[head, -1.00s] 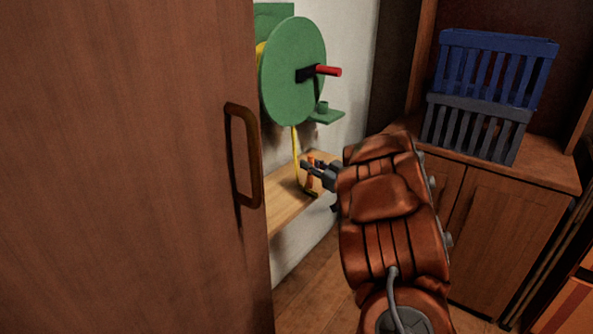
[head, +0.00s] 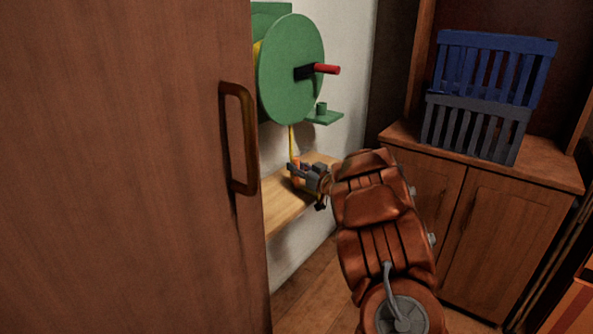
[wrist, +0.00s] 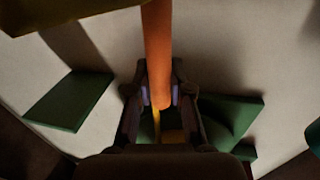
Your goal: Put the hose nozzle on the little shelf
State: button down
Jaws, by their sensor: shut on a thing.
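The orange hose nozzle (wrist: 157,50) stands between the two fingers of my gripper (wrist: 160,95) in the wrist view, and the fingers are shut on it. In the head view my gripper (head: 295,173) is above the wooden bench, below the green hose reel (head: 290,70). The yellow hose (head: 292,142) runs down from the reel to the gripper. The little green shelf (head: 330,118) juts from the wall behind the reel's lower right, above my gripper, with a small green peg on it. My fingers hide much of the nozzle in the head view.
The wooden bench (head: 285,205) runs along the white wall. A red crank handle (head: 326,69) sticks out from the reel. A large brown door (head: 120,170) with a handle fills the left. Blue and grey crates (head: 490,80) stand on a cabinet at the right.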

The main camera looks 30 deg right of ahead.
jog(key=c, duration=1.1)
grip_release()
jog(key=shift+o, duration=0.2)
jog(key=shift+r, duration=0.15)
jog(key=s+d+p, duration=0.1)
jog(key=s+p, duration=0.1)
jog(key=s, duration=1)
jog(key=shift+d+p, duration=0.3)
